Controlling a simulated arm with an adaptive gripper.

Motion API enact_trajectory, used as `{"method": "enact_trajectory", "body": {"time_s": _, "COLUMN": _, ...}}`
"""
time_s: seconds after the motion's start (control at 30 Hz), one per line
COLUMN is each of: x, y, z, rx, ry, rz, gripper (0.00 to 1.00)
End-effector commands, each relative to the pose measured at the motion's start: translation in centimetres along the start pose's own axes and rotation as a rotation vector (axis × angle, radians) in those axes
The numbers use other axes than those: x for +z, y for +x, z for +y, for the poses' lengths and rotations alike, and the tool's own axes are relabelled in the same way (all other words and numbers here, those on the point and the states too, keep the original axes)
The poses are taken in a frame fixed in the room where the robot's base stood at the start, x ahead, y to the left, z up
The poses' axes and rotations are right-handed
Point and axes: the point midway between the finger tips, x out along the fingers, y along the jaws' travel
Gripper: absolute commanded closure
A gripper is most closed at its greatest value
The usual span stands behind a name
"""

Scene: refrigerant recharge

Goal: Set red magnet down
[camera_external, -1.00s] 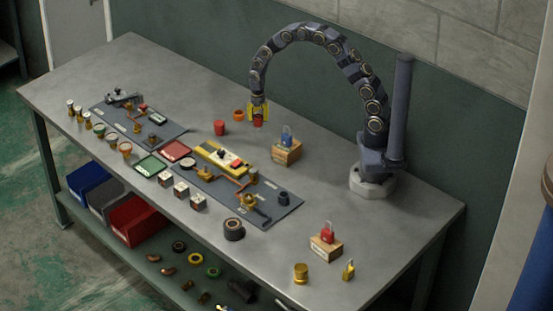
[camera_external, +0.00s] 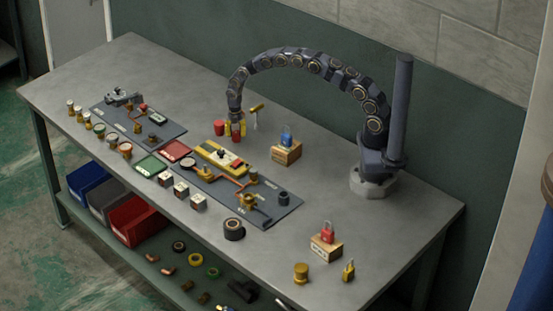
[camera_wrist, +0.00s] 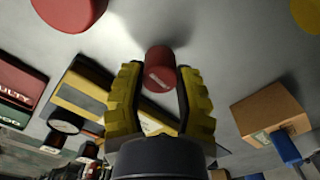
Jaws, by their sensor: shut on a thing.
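The red magnet (camera_wrist: 159,68) is a small red cylinder with a pale label, held between the yellow fingers of my gripper (camera_wrist: 158,95) in the wrist view. In the external view my gripper (camera_external: 236,130) points down, low over the table behind the yellow gauge block. It is shut on the magnet, which is mostly hidden there by the fingers. I cannot tell whether the magnet touches the table. A second red cylinder (camera_external: 219,127) stands just left of my gripper, and it also shows in the wrist view (camera_wrist: 68,12).
A wooden box with a blue padlock (camera_external: 286,153) stands to the right. The yellow gauge block (camera_external: 220,156) lies in front. Bare grey table (camera_external: 180,90) is free at the back left.

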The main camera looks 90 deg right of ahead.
Motion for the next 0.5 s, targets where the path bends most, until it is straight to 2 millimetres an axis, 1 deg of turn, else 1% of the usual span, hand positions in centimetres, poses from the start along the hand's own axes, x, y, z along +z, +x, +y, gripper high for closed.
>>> {"method": "enact_trajectory", "body": {"time_s": 0.03, "x": 0.06, "y": 0.76, "z": 0.0, "rx": 0.0, "ry": 0.001, "rz": 0.0, "gripper": 0.99}}
{"method": "enact_trajectory", "body": {"time_s": 0.1, "x": 0.09, "y": 1.24, "z": 0.04, "rx": 0.002, "ry": 0.001, "rz": -0.001, "gripper": 0.99}}
{"method": "enact_trajectory", "body": {"time_s": 0.3, "x": 0.08, "y": 1.19, "z": 0.07, "rx": 0.003, "ry": 0.001, "rz": -0.001, "gripper": 0.99}}
{"method": "enact_trajectory", "body": {"time_s": 0.43, "x": 0.05, "y": 1.52, "z": 0.05, "rx": 0.002, "ry": 0.001, "rz": -0.001, "gripper": 0.99}}
{"method": "enact_trajectory", "body": {"time_s": 0.47, "x": 0.05, "y": 1.53, "z": 0.05, "rx": 0.002, "ry": 0.001, "rz": -0.001, "gripper": 0.58}}
{"method": "enact_trajectory", "body": {"time_s": 0.5, "x": 0.05, "y": 1.51, "z": 0.05, "rx": 0.002, "ry": 0.001, "rz": -0.001, "gripper": 0.41}}
